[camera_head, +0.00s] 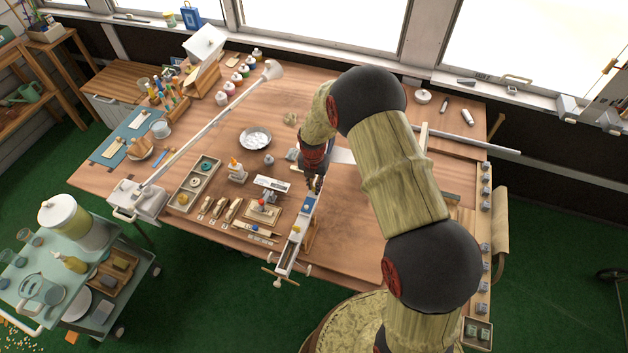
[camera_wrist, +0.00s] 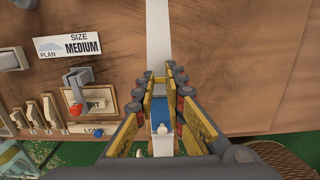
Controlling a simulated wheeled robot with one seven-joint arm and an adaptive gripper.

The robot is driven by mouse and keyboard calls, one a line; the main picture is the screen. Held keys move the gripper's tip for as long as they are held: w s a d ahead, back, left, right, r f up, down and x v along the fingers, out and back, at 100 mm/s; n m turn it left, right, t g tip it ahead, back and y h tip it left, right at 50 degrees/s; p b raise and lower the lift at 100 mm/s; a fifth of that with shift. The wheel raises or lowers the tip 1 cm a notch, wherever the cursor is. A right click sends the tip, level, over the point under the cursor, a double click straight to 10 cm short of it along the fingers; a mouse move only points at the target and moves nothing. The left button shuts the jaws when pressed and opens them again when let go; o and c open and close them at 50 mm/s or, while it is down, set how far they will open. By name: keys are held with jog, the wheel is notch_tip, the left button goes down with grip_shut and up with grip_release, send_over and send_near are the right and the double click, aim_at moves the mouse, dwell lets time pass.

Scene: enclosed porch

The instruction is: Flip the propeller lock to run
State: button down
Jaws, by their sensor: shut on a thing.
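A long, narrow white device (camera_head: 290,250) lies at the front edge of the workbench, with a blue part (camera_head: 306,207) near its far end and a small yellow piece on it. The blue part also shows in the wrist view (camera_wrist: 160,122), with a small white knob (camera_wrist: 163,145) below it. My gripper (camera_head: 315,184) is over the far end of this device. In the wrist view its fingers (camera_wrist: 160,78) are closed in around a narrow piece there; the exact piece is hidden. A white strip (camera_wrist: 159,40) runs on beyond the fingertips. I cannot make out a lock label or its position.
A red-knobbed lever (camera_wrist: 76,109) on a board and a "SIZE MEDIUM" plan card (camera_wrist: 74,46) are left of my gripper. Wooden pieces, trays and a white bowl (camera_head: 255,138) crowd the bench's left. A lamp arm (camera_head: 205,130) crosses there. A cart (camera_head: 85,265) stands left.

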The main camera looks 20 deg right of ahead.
jog(key=shift+w+d+f+g+y+p, duration=0.1)
jog(key=shift+w+g+y+p, duration=0.1)
jog(key=shift+g+y, duration=0.15)
jog(key=shift+w+d+g+y+p, duration=0.1)
jog(key=shift+g+y+p, duration=0.15)
jog(key=shift+g, duration=0.2)
jog(key=c, duration=1.9)
grip_release()
jog(key=shift+o, duration=0.3)
notch_tip(320, 180, up, 12)
jog(key=w, duration=0.1)
jog(key=shift+d, duration=0.4)
